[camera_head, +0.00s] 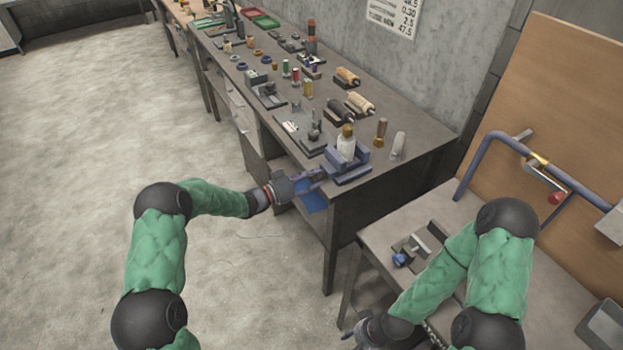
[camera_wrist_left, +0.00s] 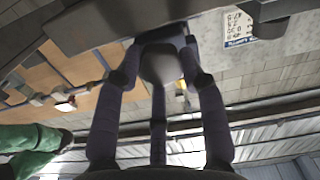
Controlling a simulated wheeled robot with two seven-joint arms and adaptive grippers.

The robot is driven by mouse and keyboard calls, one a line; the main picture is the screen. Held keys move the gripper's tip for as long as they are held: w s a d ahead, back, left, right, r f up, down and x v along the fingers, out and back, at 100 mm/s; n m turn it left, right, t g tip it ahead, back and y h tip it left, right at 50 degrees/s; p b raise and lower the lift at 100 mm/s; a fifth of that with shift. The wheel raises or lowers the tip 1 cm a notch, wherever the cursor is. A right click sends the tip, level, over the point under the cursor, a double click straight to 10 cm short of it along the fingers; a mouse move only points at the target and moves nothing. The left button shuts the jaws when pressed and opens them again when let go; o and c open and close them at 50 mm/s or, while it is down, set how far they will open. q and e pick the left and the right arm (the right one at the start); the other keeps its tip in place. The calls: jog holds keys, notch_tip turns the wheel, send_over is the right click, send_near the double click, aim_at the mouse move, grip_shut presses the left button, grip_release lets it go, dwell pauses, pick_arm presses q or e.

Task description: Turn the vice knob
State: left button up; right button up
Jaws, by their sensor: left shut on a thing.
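The blue-grey vice (camera_head: 348,174) is fixed at the near end of the long workbench, with a pale bottle-like piece with a brown top (camera_head: 346,143) at its jaws. My left gripper (camera_head: 308,180) reaches in from the left at the vice's front side. In the left wrist view its fingers (camera_wrist_left: 160,85) are shut around a grey rounded knob (camera_wrist_left: 160,67). In the head view the fingers hide the knob. My right gripper (camera_head: 368,334) is low at the bottom edge, away from the vice, partly cut off; its fingers are unclear.
The long workbench (camera_head: 425,145) carries several rollers, spools and small fixtures behind the vice. A lower table (camera_head: 480,225) with a small clamp and a blue pipe stands at right. The floor at left is clear.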

pick_arm(q)
jog(key=shift+w+a+r, duration=0.25)
jog(key=shift+w+r, duration=0.05)
jog(key=shift+r, duration=0.35)
jog(key=o, duration=1.1)
jog(key=shift+s+f, duration=0.1)
jog(key=shift+f, duration=0.05)
jog(key=shift+s+d+f, duration=0.1)
jog(key=shift+f, duration=0.1)
jog(key=v, duration=1.2)
